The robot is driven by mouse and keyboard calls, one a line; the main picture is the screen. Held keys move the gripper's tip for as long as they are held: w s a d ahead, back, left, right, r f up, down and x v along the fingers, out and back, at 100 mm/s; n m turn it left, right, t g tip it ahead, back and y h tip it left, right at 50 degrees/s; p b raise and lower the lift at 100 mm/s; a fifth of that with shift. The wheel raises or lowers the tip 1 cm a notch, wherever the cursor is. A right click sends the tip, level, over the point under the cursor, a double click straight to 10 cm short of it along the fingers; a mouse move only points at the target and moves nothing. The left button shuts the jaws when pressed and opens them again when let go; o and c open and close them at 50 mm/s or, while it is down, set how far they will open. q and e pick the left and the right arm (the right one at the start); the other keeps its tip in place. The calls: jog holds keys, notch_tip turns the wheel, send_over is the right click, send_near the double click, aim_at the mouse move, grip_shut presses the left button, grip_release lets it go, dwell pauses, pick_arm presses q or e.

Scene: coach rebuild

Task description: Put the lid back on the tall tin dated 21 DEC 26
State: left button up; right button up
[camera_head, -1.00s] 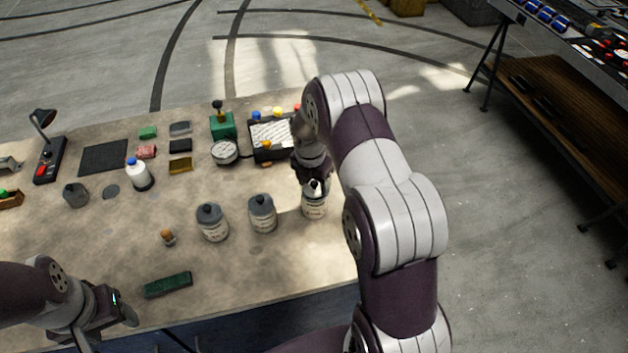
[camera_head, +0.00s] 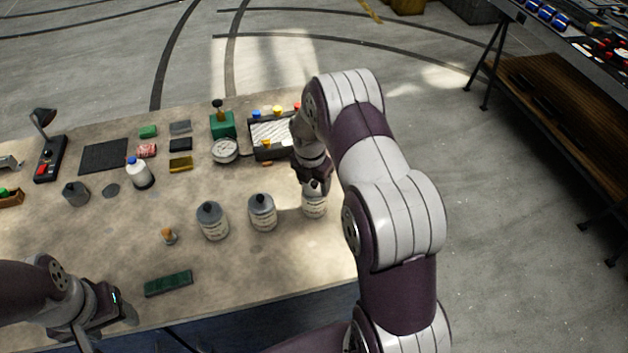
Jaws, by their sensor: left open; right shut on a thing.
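Three tall grey tins with pale labels stand in a row on the bench: a left one (camera_head: 213,222), a middle one (camera_head: 262,213) and a right one (camera_head: 314,204). The left and middle tins have dark tops on. The label dates are too small to read. My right gripper (camera_head: 316,187) points down at the top of the right tin, shut on what looks like its lid. The fingers hide most of it, and I cannot tell whether it is seated. My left gripper (camera_head: 128,310) is open and empty at the bench's front left, apart from the tins.
A small cork-like piece (camera_head: 168,237) and a green block (camera_head: 168,284) lie near the front. The front middle of the bench (camera_head: 250,268) is clear.

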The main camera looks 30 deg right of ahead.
dwell(0.4)
jog(key=o, duration=1.4)
jog(key=shift+c, duration=0.2)
jog(key=shift+r+p, duration=3.15)
jog(key=shift+r, duration=0.4)
grip_shut()
jog(key=shift+f, duration=0.25)
jog(key=shift+f+b, duration=1.55)
jog(key=shift+f, duration=0.7)
